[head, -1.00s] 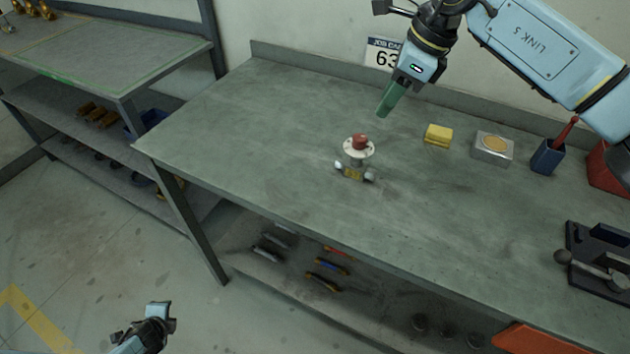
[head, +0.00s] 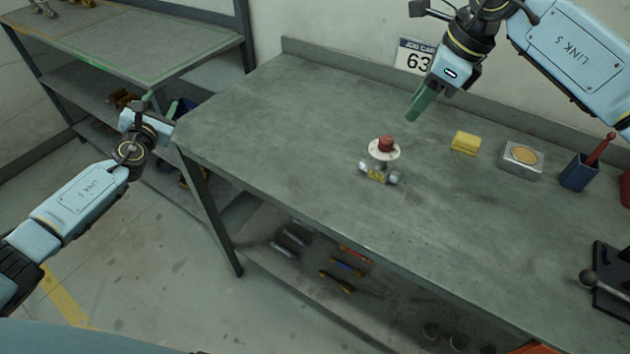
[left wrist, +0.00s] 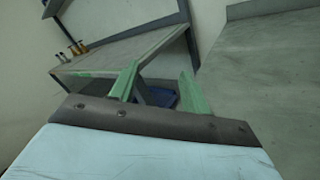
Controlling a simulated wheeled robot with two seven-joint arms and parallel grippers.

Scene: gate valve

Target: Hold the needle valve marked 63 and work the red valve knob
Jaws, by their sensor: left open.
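The needle valve (head: 392,178) stands on the grey workbench (head: 290,130), with a red knob (head: 386,142) above a pale round disc, metal ends and a yellow tag too small to read. My left gripper (head: 162,103) is open and empty off the bench's left end, well away from the valve; its green fingers show apart in the left wrist view (left wrist: 160,90). My right gripper (head: 420,104) is above the bench, behind and right of the valve, touching nothing. Its green fingers overlap, so its opening is unclear.
A job card reading 63 (head: 414,58) is on the wall. A yellow block (head: 465,143), metal tin (head: 521,160) and blue holder (head: 578,173) stand right of the valve. A shelf unit (head: 140,40) stands left. The bench around the valve is clear.

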